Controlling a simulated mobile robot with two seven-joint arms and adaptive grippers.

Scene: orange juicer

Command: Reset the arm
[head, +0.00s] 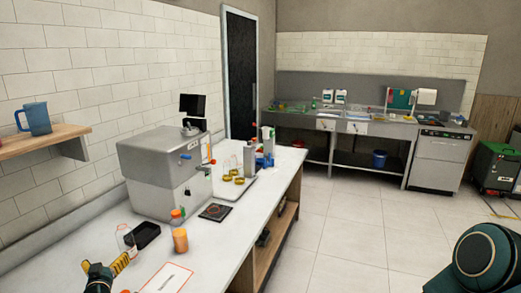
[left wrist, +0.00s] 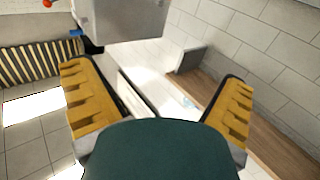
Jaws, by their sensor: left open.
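My left gripper (head: 122,264) is at the lower left of the head view, over the near end of the white counter (head: 215,250). Its yellow fingers are spread apart with nothing between them in the left wrist view (left wrist: 155,78). The grey juicer (head: 160,175) stands on the counter beyond it, apart from the gripper. Part of its grey body also shows at the top of the left wrist view (left wrist: 125,18). A teal part of my right arm shows at the lower right of the head view; my right gripper is not in view.
Near the gripper are a clear bottle (head: 125,238), a black tray (head: 146,235), an orange jar (head: 180,240) and a red-bordered card (head: 165,279). A wooden shelf (head: 45,143) with a blue jug (head: 36,118) is on the left wall. The floor right of the counter is clear.

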